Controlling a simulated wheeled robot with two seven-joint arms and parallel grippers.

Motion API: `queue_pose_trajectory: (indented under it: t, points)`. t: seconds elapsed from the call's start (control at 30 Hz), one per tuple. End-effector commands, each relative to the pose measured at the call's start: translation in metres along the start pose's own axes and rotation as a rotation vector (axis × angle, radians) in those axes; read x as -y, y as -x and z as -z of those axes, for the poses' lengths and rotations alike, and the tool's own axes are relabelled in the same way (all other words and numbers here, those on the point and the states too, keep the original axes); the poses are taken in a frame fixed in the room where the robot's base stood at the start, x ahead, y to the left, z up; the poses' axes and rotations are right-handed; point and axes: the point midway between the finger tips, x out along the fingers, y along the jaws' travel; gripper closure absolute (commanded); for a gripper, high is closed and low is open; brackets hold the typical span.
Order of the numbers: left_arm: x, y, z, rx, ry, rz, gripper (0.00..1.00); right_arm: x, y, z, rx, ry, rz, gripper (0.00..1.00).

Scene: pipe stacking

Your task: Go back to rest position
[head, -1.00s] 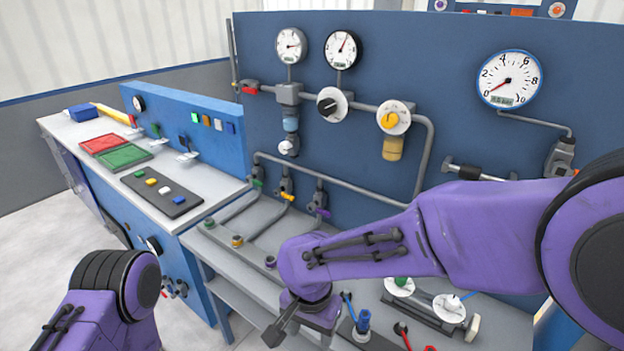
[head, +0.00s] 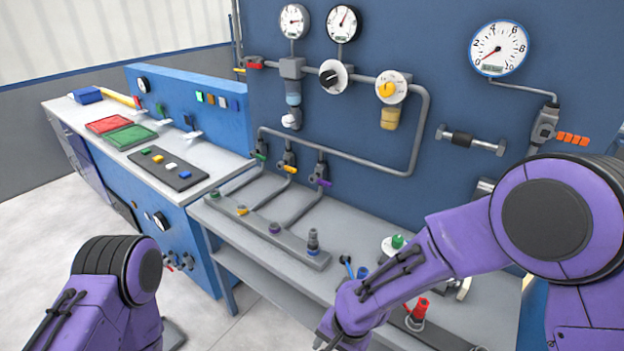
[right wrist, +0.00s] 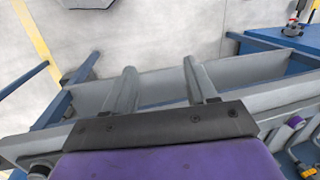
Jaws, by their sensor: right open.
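My right arm, purple, comes in from the right in the head view and bends down over the front of the grey bench (head: 290,262). My right gripper (right wrist: 160,85) shows in the right wrist view with two fingers apart and nothing between them. In the head view only part of the right hand shows at the bottom edge. A purple link of my left arm stands at the lower left of the head view. My left gripper is outside the frame.
Three pipes run along the bench to a rail with coloured fittings and a grey upright fitting (head: 313,241). A red-topped fitting (head: 418,310) stands near my right forearm. A blue panel (head: 390,150) with gauges rises behind. Pale floor (head: 250,320) is clear in front.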

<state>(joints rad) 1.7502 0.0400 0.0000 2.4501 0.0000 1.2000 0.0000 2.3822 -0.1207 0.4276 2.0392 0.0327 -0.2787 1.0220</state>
Motion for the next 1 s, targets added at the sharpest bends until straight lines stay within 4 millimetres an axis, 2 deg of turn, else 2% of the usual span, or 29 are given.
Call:
queue_pose_trajectory:
  t: [0.03, 0.07, 0.17, 0.27, 0.3, 0.4, 0.5, 0.6, 0.63, 1.0]
  points:
    - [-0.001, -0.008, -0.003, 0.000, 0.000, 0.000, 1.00, -0.019, -0.024, 0.001, -0.001, -0.019, 0.012, 0.43]
    - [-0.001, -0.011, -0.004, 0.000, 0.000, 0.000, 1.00, -0.029, -0.035, 0.003, -0.009, -0.028, 0.022, 0.43]
    - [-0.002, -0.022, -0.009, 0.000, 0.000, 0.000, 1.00, -0.078, -0.077, 0.008, -0.059, -0.063, 0.043, 0.43]
    - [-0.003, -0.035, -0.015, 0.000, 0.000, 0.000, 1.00, -0.151, -0.118, 0.008, -0.157, -0.093, 0.017, 0.43]
    - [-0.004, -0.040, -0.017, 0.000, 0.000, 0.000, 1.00, -0.185, -0.130, 0.007, -0.208, -0.097, -0.013, 0.43]
    - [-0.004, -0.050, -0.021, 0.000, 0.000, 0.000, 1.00, -0.263, -0.142, 0.000, -0.328, -0.082, -0.116, 0.43]
    - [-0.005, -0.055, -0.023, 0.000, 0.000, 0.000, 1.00, -0.318, -0.138, -0.007, -0.414, -0.052, -0.221, 0.43]
    - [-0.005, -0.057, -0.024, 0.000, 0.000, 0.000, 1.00, -0.347, -0.130, -0.012, -0.461, -0.026, -0.288, 0.43]
    - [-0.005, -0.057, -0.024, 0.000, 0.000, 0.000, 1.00, -0.349, -0.129, -0.013, -0.470, -0.021, -0.298, 0.43]
    - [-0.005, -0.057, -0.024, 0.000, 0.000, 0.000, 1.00, -0.352, -0.127, -0.014, -0.477, -0.016, -0.307, 0.43]
